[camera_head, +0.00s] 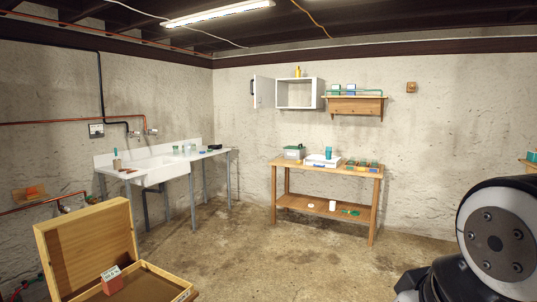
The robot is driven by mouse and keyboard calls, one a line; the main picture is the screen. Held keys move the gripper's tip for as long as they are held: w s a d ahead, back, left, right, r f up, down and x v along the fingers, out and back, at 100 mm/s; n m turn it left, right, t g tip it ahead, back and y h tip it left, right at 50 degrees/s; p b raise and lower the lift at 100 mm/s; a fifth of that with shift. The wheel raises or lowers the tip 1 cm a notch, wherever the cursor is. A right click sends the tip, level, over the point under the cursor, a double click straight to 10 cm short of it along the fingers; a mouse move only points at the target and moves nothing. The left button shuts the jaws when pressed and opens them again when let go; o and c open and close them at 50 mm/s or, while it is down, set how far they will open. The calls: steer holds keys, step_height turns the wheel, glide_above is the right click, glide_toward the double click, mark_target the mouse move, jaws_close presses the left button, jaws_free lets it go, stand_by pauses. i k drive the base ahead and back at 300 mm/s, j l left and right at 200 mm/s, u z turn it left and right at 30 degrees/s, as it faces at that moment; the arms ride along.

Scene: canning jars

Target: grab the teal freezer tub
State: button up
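I cannot tell for sure which thing is the teal freezer tub. A small upright teal container (328,153) stands on a white box on the wooden workbench against the far wall. A pale tub with a green lid (293,152) stands at the bench's left end. All are small in view and across the room. Part of my arm fills the lower right, apart from all of them. My gripper is out of view.
The workbench (325,171) has a lower shelf holding small white and green items. An open wall cabinet (296,94) hangs above it. A sink table (160,165) stands left. An open wooden case (88,240) is near at lower left. The concrete floor (290,250) between is clear.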

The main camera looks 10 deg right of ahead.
mark_target(328, 150)
steer(key=i+l+z, duration=0.2)
steer(key=i, duration=0.15)
steer(key=i+z, duration=0.15)
steer(key=i, duration=0.2)
steer(key=i+z, duration=0.25)
steer(key=i, duration=3.1)
steer(key=i+j, duration=0.1)
steer(key=i, duration=1.25)
steer(key=i+z, duration=0.1)
steer(key=i, duration=1.2)
steer(key=i+j+z, duration=0.25)
steer(key=i, duration=0.25)
steer(key=i+j+z, duration=0.2)
steer(key=i, duration=0.3)
steer(key=l, duration=0.1)
